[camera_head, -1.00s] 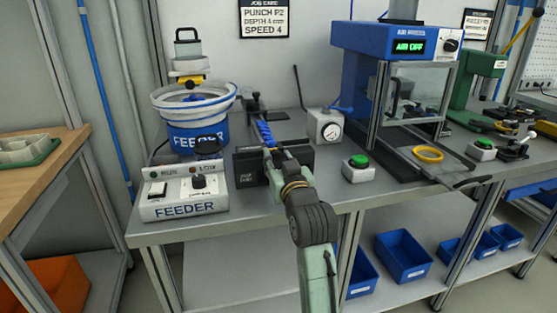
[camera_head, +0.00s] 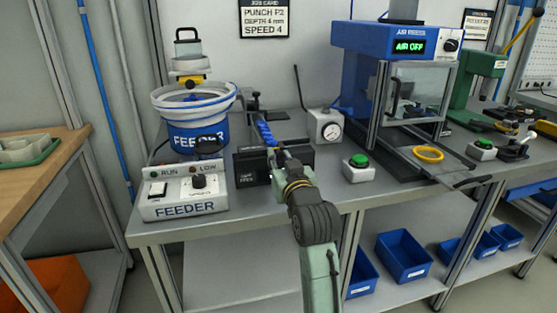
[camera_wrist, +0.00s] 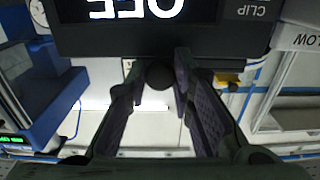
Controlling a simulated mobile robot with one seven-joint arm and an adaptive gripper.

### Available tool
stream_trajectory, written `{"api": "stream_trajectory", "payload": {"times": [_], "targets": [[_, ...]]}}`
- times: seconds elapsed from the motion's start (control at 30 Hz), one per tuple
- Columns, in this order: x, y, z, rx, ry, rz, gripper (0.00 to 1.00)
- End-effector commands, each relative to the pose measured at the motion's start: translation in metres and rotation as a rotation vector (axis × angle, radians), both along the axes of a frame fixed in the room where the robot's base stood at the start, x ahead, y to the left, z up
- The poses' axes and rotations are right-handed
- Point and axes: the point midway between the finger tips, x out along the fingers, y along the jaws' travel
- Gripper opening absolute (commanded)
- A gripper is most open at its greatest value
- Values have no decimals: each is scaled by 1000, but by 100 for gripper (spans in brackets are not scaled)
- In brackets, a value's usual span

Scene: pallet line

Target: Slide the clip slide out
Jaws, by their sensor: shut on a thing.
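The black clip unit (camera_head: 252,172) sits on the bench between the feeder and the green button box. In the wrist view its dark face (camera_wrist: 205,42) fills the top, with white letters upside down and a "CLIP" label. A round dark knob (camera_wrist: 160,76) stands out below that face, between my fingertips. My gripper (camera_head: 281,158) is at the front of the unit, shut on the knob, with one finger on each side. In the head view my gripper and arm hide the knob and part of the unit's front.
The feeder bowl (camera_head: 195,130) and feeder control box (camera_head: 185,197) stand to the left. A gauge box (camera_head: 325,128), a green button box (camera_head: 359,168) and the blue press (camera_head: 390,42) are to the right. Free bench shows in front of the unit.

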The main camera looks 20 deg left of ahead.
Motion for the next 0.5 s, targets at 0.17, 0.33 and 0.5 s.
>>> {"api": "stream_trajectory", "payload": {"times": [0.17, 0.33, 0.5], "targets": [[24, -36, 0, 1, 1, -11, 0], [39, -58, 0, 0, -1, -8, 0], [43, -64, 1, 1, -2, -7, 0]]}}
